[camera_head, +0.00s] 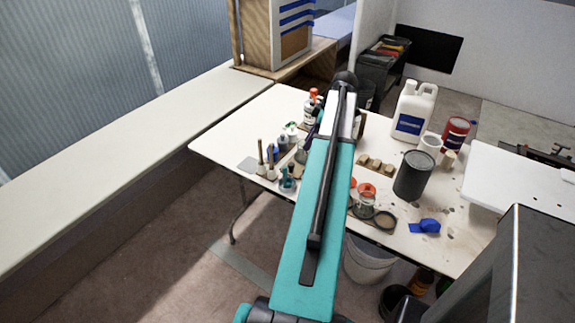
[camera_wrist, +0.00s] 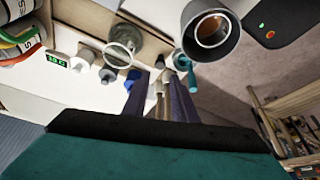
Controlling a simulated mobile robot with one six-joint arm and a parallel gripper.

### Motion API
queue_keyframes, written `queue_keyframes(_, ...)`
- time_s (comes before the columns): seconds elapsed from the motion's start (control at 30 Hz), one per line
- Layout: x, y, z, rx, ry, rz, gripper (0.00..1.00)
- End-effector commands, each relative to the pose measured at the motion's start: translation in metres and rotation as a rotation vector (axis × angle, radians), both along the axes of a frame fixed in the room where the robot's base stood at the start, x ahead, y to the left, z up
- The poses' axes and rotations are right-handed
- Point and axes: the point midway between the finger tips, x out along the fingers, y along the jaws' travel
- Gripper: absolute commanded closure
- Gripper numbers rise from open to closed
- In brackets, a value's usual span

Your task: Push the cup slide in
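I cannot clearly pick out the cup slide in either view. A grey cup-like cylinder (camera_wrist: 209,32) with brown inside shows at the top of the wrist view, right of my gripper. A round grey, glassy fitting (camera_wrist: 124,42) is to its left. My gripper (camera_wrist: 158,88) shows two purplish fingers with a gap between them. Pale handle-like items appear in that gap, but I see no grip on them. In the head view my teal arm reaches over the table and hides the gripper and whatever is directly before it.
The white table (camera_head: 225,137) carries small bottles, brushes, a dark can (camera_head: 413,175), a white jug (camera_head: 414,110), a red tin (camera_head: 455,134) and a blue cloth (camera_head: 424,226). A bucket (camera_head: 367,260) stands below. A long pale ledge (camera_head: 120,125) runs along the left.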

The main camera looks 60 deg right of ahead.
Motion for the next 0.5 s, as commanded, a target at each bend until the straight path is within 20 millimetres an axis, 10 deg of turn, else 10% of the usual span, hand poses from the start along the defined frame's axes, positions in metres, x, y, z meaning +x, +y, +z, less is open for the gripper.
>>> queue_keyframes(0.5,0.014,0.009,-0.008,0.002,0.001,0.017,0.75)
